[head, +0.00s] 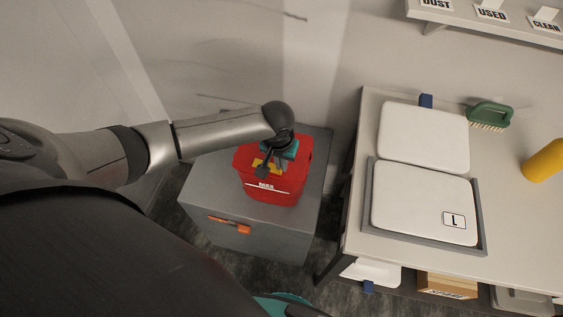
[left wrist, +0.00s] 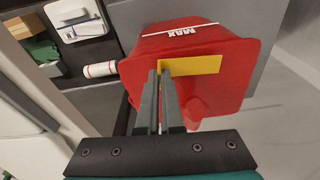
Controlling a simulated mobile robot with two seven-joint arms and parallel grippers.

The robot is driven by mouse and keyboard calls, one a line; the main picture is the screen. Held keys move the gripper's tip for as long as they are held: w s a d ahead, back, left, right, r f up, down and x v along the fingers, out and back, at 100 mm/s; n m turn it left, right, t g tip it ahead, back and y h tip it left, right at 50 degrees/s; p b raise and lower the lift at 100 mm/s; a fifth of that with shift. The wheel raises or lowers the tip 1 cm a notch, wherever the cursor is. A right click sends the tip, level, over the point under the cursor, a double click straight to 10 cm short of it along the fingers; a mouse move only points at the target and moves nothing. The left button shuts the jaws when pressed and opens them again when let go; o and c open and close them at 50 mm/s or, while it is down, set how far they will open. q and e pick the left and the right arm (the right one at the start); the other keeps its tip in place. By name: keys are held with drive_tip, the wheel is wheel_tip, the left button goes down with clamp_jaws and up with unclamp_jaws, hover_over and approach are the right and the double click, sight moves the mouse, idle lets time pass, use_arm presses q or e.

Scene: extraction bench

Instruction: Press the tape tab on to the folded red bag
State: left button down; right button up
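The red bag (head: 284,187), marked MAX with a white line, stands on the grey box. Its top looks folded over; the red bag also fills much of the left wrist view (left wrist: 215,98). The yellow tape tab (left wrist: 197,66) lies across the bag's red surface, and part of it shows in the head view (head: 274,168). My left gripper (head: 263,171) is over the bag's top. Its fingers (left wrist: 161,74) are nearly together at the tab's left end, with a sliver of yellow between their tips. The fingers hide part of the tab. My right gripper is not in view.
The grey box (head: 213,190) has an orange-red item (head: 230,226) on its front. To the right, a table (head: 520,215) holds white pads (head: 424,200) in a grey tray, a green brush (head: 490,114) and a yellow cylinder (head: 546,161). A narrow gap separates box and table.

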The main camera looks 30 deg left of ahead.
use_arm(q)
drive_tip(key=shift+f, duration=0.55)
idle(0.4)
drive_tip(key=shift+s+f, duration=0.15)
idle(1.7)
drive_tip(key=c, duration=1)
unclamp_jaws()
wheel_tip(320, 180, up, 15)
drive_tip(key=s+p, duration=0.2)
drive_tip(key=p, duration=0.1)
drive_tip(key=shift+d+p, duration=0.2)
drive_tip(key=shift+p, duration=0.15)
